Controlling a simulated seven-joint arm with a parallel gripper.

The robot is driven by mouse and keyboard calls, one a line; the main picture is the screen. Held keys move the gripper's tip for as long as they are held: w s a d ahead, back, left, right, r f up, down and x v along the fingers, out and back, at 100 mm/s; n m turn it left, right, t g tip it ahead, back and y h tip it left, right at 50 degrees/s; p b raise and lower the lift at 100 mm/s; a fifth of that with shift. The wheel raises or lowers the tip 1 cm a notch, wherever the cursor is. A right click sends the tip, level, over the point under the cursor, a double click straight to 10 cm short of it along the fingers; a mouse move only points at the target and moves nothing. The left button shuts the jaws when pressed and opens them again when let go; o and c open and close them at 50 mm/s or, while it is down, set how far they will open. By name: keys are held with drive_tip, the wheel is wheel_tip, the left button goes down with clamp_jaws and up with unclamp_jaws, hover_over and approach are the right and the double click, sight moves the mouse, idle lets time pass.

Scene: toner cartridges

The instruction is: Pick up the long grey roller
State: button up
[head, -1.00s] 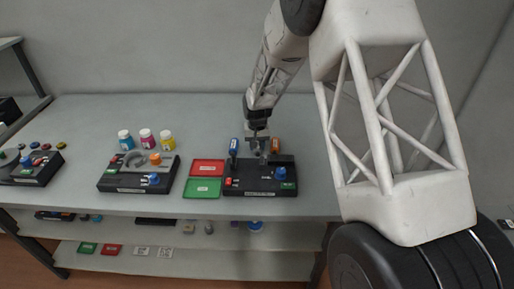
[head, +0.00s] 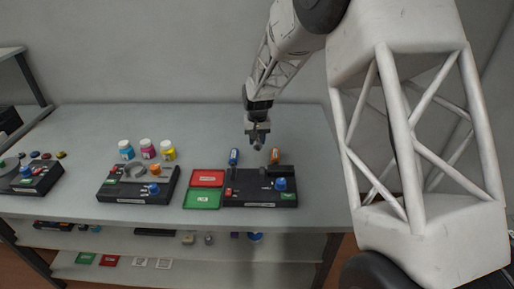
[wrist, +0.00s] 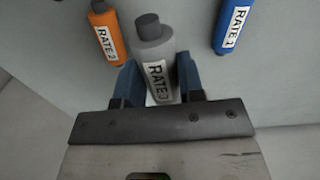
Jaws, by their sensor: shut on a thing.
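The grey roller (wrist: 152,52) has a dark grey end cap and a white label that seems to read "RATE 3". In the wrist view it stands between the two blue fingers of my gripper (wrist: 160,82), which is shut on it. In the head view my gripper (head: 257,132) holds the grey roller (head: 257,144) in the air above the back of a black device. The roller's far end is hidden by the gripper in the wrist view.
A blue roller (head: 234,157) and an orange roller (head: 275,156) stand at the back of the black device (head: 258,200). Red (head: 207,172) and green (head: 200,205) trays lie to its left. Another black device (head: 115,192) and several bottles (head: 147,149) are farther left.

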drive_tip(key=shift+r, duration=1)
drive_tip(key=shift+s, duration=0.1)
